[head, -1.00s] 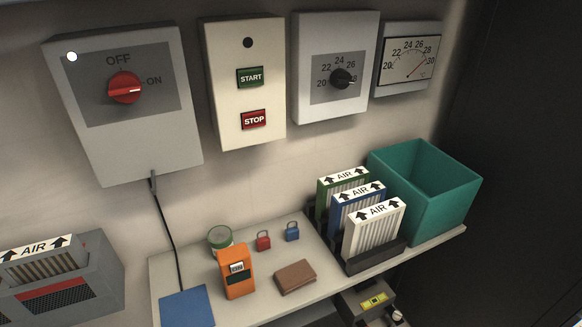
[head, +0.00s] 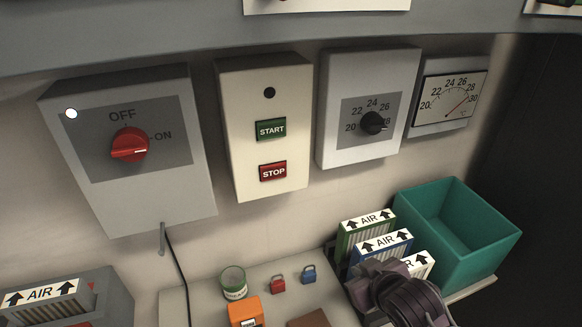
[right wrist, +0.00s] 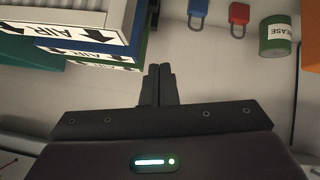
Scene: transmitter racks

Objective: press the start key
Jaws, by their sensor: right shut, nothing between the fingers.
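The green START key (head: 271,129) is on the cream control box (head: 240,150) on the wall, above the red STOP key (head: 273,172). A round dark lamp (head: 269,93) is above both keys. My right gripper (head: 388,272) is in the lower right of the head view, in front of the AIR filters and well below and right of the START key, apart from it. In the right wrist view its fingers (right wrist: 159,72) are shut and empty. My left gripper is not in view.
A grey box with a red OFF/ON knob (head: 129,146) is left of the control box; a dial box (head: 345,148) is right. The shelf below holds filters (head: 380,243), a teal bin (head: 478,240), padlocks (head: 308,274), a green tin (head: 233,284) and an orange device (head: 244,311).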

